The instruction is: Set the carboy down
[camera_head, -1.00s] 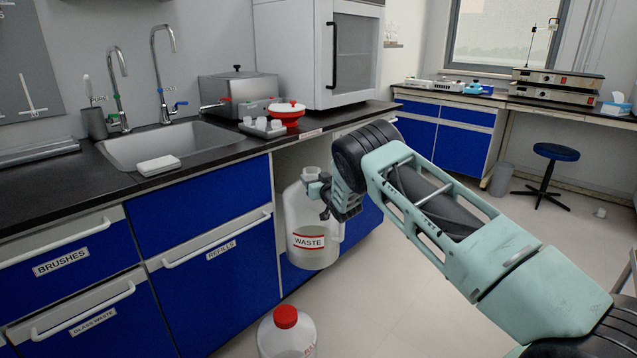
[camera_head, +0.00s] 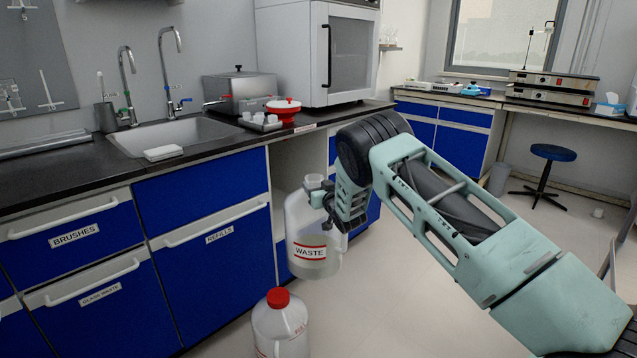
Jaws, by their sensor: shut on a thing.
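The carboy (camera_head: 312,258) is a translucent white jug with a red-edged label reading WASTE. It hangs upright from my gripper (camera_head: 326,194), which is shut on it near the neck. The carboy is in front of the open gap under the counter, and appears to be above the floor. My gripper and wrist hide part of its right side. Whether its base touches anything is hard to tell.
A second jug with a red cap (camera_head: 280,325) stands on the floor below and left of the carboy. Blue cabinets (camera_head: 210,255) line the left side. The floor (camera_head: 400,300) to the right is clear; a blue stool (camera_head: 547,165) stands farther back.

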